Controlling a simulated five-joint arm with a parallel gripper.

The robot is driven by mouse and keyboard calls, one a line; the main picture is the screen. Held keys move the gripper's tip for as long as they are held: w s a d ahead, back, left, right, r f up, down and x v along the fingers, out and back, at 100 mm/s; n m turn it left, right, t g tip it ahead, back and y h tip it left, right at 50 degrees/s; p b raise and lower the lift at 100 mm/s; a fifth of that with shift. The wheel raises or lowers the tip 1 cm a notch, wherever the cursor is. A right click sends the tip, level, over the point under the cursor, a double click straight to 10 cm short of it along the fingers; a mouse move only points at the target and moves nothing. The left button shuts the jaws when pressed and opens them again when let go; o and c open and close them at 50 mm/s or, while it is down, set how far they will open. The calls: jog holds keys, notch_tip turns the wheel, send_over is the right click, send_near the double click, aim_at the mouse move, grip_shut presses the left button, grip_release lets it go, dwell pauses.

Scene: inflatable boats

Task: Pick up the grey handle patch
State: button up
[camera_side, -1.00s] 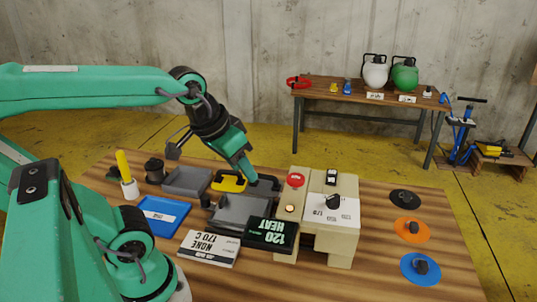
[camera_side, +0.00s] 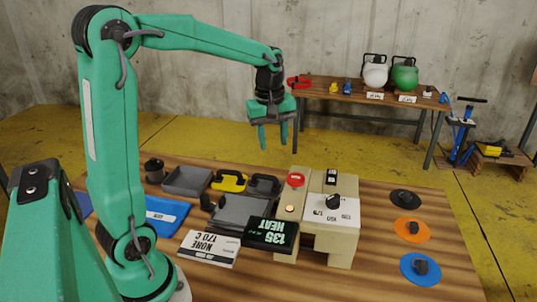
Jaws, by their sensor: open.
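A dark grey patch with a raised handle (camera_side: 264,185), which looks like the grey handle patch, lies on the wooden workbench. It is just right of a yellow handle patch (camera_side: 230,181) and behind a grey plate (camera_side: 243,211). My gripper (camera_side: 273,147) is open and empty, pointing down in the air above and beyond the patches. Its fingers are clear of everything. The grey patch is not covered by my arm.
A beige press-like block (camera_side: 343,247) with a red button (camera_side: 296,180) stands right of the patches. A HEAT display (camera_side: 271,234) reads 135. A grey tray (camera_side: 187,181) and blue pouch (camera_side: 166,214) lie left. Black (camera_side: 406,198), orange (camera_side: 411,230) and blue (camera_side: 420,269) discs lie far right.

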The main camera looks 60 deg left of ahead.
jog(key=w+a+f+n+g, duration=0.2)
jog(key=w+a+f+n, duration=0.2)
jog(key=a+f+n, duration=0.15)
jog(key=n+g+h, duration=0.1)
jog(key=n, duration=0.5)
send_over(264, 177)
jog(key=w+a, duration=0.2)
notch_tip(264, 177, down, 9)
jog(key=shift+h, duration=0.3)
jog(key=shift+s+d+f, duration=0.2)
jog(key=shift+s+f, duration=0.1)
jog(key=shift+f, duration=0.9)
jog(key=shift+s+d+f, duration=0.2)
jog(key=shift+s+f, duration=0.05)
jog(key=shift+f, duration=1)
jog(key=shift+s+d+f, duration=0.2)
jog(key=shift+s+f, duration=0.1)
jog(key=shift+f, duration=0.9)
grip_shut()
